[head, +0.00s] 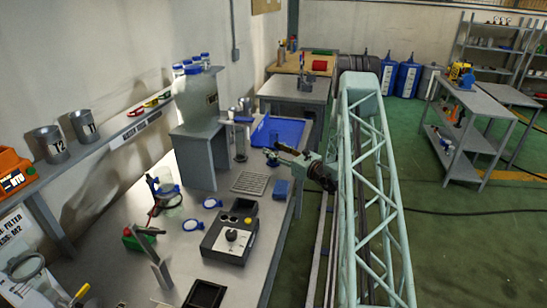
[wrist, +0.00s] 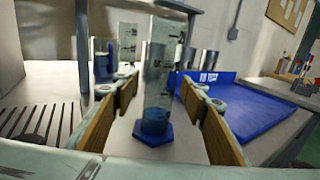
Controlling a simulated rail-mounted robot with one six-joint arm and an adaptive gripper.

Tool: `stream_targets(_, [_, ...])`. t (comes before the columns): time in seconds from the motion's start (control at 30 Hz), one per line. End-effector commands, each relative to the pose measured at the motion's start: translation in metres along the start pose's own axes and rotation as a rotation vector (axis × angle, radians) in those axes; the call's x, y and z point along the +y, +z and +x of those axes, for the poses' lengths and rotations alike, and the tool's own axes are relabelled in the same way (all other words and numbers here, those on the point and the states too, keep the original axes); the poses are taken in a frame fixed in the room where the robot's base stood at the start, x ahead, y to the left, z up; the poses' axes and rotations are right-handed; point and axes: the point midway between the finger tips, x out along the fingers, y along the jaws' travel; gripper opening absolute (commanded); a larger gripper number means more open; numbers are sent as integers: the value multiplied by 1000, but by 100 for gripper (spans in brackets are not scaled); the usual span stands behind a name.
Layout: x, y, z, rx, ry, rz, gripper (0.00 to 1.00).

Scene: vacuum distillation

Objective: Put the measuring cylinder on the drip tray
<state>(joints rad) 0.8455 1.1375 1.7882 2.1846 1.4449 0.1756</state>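The measuring cylinder (wrist: 158,85) is a clear graduated tube on a blue six-sided base. It stands upright on the bench in the wrist view, and also shows in the head view (head: 240,145). My gripper (wrist: 157,88) is open, with a tan-padded finger on either side of the cylinder and visible gaps to it. How far the fingertips reach around it is hard to tell. In the head view my gripper (head: 273,154) is low over the bench, right of the cylinder. The drip tray (head: 250,183) is a slotted grey plate nearer the camera; its slots show at left in the wrist view (wrist: 38,122).
A blue tray (head: 283,132) lies beyond the cylinder. A grey stand (head: 196,150) is to its left. A blue block (head: 281,188) sits beside the drip tray. A black control box (head: 230,235) stands nearer. Blue-tinted glassware (wrist: 103,62) stands behind the cylinder.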

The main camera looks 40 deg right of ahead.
Motion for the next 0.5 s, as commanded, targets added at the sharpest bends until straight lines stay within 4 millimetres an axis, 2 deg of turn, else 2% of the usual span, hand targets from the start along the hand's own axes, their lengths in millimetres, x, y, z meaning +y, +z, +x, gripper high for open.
stream_targets(0.5, [0, 0, 0, 0, 0, 0, 39])
